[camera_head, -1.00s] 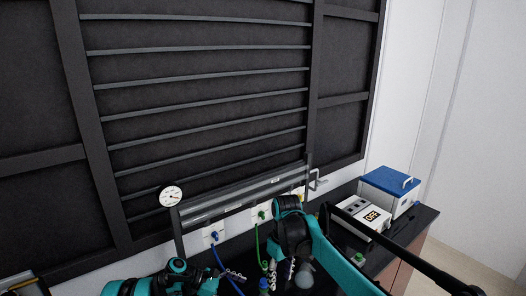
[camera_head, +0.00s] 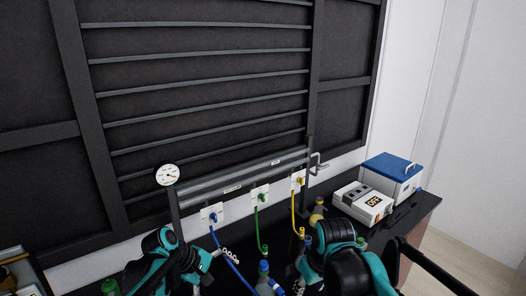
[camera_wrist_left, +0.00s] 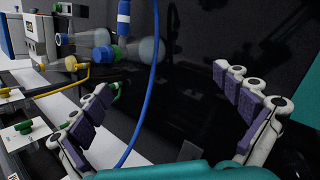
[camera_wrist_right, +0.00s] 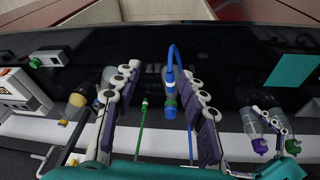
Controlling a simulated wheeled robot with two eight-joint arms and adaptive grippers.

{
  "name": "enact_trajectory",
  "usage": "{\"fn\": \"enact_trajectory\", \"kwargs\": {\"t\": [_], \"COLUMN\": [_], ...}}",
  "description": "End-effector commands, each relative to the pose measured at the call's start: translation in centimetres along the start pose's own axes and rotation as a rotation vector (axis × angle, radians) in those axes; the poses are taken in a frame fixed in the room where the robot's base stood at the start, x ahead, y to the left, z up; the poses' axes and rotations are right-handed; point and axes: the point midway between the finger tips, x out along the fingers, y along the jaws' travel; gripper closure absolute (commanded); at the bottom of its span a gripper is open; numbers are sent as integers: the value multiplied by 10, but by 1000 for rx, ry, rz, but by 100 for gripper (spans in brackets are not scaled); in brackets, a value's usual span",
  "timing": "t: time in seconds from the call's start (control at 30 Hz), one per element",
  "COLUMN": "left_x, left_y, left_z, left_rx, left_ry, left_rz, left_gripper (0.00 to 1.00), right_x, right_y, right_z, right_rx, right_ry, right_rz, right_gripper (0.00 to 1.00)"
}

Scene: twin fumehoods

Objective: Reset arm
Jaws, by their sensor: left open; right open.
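My left arm comes in from the lower left of the head view, and its gripper (camera_head: 225,257) is small there, near the blue hose (camera_head: 231,265). In the left wrist view my left gripper (camera_wrist_left: 168,82) has its purple-padded fingers wide apart and holds nothing; the blue hose (camera_wrist_left: 153,75) crosses the view between them. My right arm comes in from the lower right, largely hiding its own gripper in the head view. In the right wrist view my right gripper (camera_wrist_right: 165,88) is open, and a blue hose end (camera_wrist_right: 170,88) shows between its fingers without visible contact.
Blue (camera_head: 212,216), green (camera_head: 262,197) and yellow (camera_head: 300,181) valves line the wall below a dark hood. Flasks with coloured caps are near both arms. A white device reading OFF (camera_head: 362,203) and a blue-lidded box (camera_head: 391,176) stand at right on the dark bench.

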Motion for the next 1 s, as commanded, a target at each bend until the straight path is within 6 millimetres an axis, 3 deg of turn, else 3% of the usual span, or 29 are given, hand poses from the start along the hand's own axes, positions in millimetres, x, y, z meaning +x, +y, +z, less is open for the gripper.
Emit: {"fn": "enact_trajectory", "kwargs": {"t": [0.03,0.3,0.6,0.8,1.0], "left_x": [-4,-28,-36,-35,-36], "left_y": [-14,-84,-166,-193,-197], "left_z": [9,35,46,45,45], "left_rx": [67,470,922,1093,1129], "left_ry": [43,284,510,587,603], "left_rz": [-9,-88,-229,-297,-313], "left_gripper": [0,0,0,0,0], "right_x": [5,20,54,68,69], "right_y": [1,4,4,4,4], "right_z": [15,78,141,161,164], "right_rx": [26,159,293,340,351], "right_ry": [22,147,281,332,342], "right_rz": [10,58,101,114,116], "right_gripper": [58,58,58,58,58]}}
